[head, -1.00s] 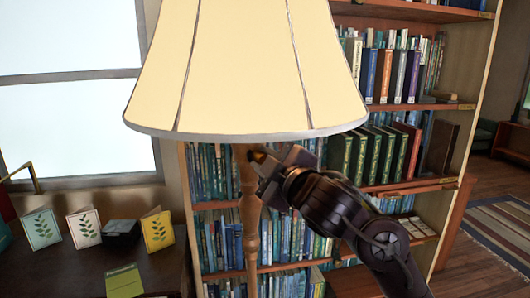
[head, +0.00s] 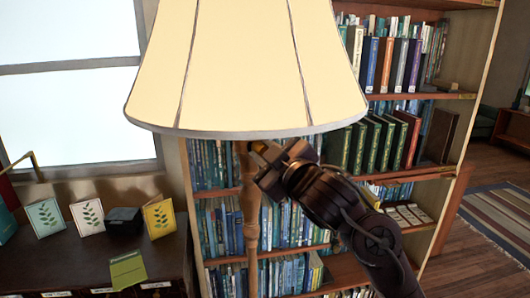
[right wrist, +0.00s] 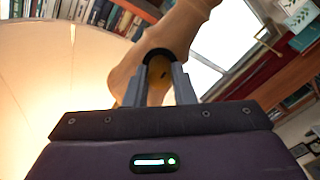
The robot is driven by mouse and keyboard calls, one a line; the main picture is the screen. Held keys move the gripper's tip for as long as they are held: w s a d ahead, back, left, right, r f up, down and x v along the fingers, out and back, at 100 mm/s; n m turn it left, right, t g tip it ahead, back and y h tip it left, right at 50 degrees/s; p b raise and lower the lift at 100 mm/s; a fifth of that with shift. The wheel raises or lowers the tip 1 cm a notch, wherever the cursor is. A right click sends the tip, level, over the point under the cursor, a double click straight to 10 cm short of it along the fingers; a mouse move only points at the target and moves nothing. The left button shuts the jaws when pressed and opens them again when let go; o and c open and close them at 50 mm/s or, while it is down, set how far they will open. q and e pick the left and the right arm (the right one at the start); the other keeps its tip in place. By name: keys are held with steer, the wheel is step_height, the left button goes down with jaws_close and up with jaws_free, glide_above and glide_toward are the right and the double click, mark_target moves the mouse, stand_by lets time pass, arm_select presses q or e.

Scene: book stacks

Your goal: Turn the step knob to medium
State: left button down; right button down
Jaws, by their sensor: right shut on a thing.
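A floor lamp with a large cream shade (head: 245,70) and a turned wooden pole (head: 249,215) stands in front of me in the head view. My right gripper (head: 262,154) is just under the shade's lower rim, beside the top of the pole. In the right wrist view its two grey fingers (right wrist: 159,75) are shut on the small round step knob (right wrist: 159,70), which has a dark rim and sits against the wooden pole. The fingers partly cover the knob, and I cannot read its setting. My left gripper is not in view.
A bookcase (head: 385,176) full of books stands close behind the lamp and my right arm. At left, a dark desk (head: 70,262) holds leaf-print cards (head: 87,216) and a black box (head: 123,221) below a window (head: 70,110). Open floor with a striped rug (head: 495,215) lies at right.

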steer(key=c, duration=1.2)
jaws_free()
steer(key=shift+c, duration=0.2)
steer(key=shift+s, duration=0.1)
steer(key=v, duration=0.7)
steer(key=shift+s+d, duration=0.2)
steer(key=shift+s, duration=0.05)
steer(key=shift+f, duration=0.1)
